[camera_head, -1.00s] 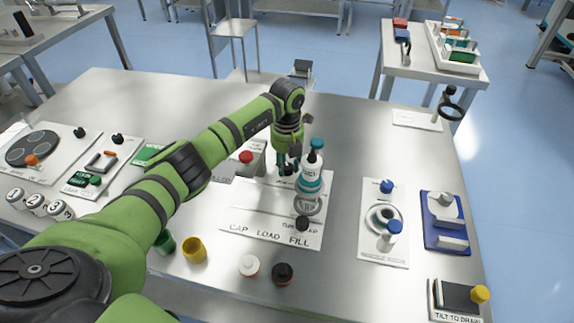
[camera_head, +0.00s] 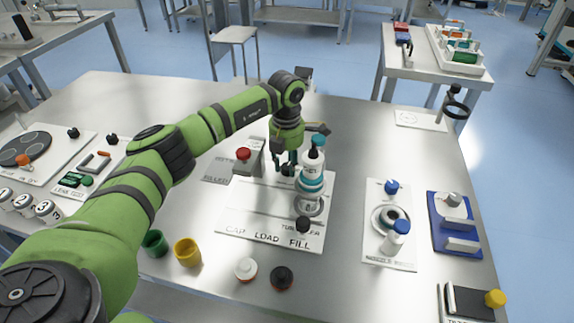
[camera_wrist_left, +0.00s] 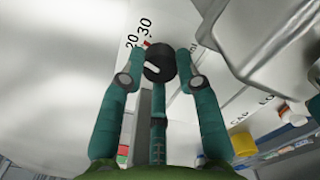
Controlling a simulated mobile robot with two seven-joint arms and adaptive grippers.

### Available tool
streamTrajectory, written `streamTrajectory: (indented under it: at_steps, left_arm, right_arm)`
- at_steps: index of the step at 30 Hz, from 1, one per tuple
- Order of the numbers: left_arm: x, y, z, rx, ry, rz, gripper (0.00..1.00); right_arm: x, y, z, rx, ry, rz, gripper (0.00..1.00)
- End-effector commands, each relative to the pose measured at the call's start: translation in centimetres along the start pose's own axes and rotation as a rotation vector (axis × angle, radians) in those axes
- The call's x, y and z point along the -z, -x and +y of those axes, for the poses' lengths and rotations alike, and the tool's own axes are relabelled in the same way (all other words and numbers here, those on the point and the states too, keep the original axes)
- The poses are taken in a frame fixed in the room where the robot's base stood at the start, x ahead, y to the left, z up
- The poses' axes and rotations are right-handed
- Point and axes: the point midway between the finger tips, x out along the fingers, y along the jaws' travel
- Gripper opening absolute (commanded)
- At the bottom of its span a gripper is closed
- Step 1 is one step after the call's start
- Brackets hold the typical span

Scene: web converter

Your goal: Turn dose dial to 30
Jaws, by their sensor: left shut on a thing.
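The dose dial is a small black knob (camera_wrist_left: 158,62) with a white line on its face. The printed numbers 20 and 30 and a red mark lie just beyond it in the left wrist view. My left gripper (camera_wrist_left: 160,79) has its teal fingers on both sides of the knob, shut on it. In the head view the left gripper (camera_head: 287,168) reaches down onto the dial at the back of the cap-load-fill panel (camera_head: 262,228). There the fingers hide most of the dial. My right gripper is not in view.
Green (camera_head: 155,243) and yellow (camera_head: 187,252) cups stand near the front edge.

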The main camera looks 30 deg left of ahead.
Motion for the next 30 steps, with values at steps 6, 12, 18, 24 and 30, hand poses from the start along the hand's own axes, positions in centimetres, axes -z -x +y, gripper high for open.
streamTrajectory:
  at_steps: [6,12,18,24,30]
  left_arm:
    - [0.52,-0.63,-0.22,0.008,-0.05,0.022,0.0]
    - [0.53,-0.59,-0.21,0.008,-0.059,0.022,0.0]
    - [0.54,-0.58,-0.19,0.008,-0.058,0.022,0.0]
    - [0.48,-0.51,-0.15,0.007,-0.057,0.02,0.56]
    - [0.3,-0.27,-0.06,0.004,-0.056,0.012,0.56]
  right_arm:
    - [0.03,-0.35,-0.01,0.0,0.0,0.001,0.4]
    - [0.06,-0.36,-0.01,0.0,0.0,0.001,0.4]
    - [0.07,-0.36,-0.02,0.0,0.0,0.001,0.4]
    - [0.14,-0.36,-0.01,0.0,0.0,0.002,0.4]
    - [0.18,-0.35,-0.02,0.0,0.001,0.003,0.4]
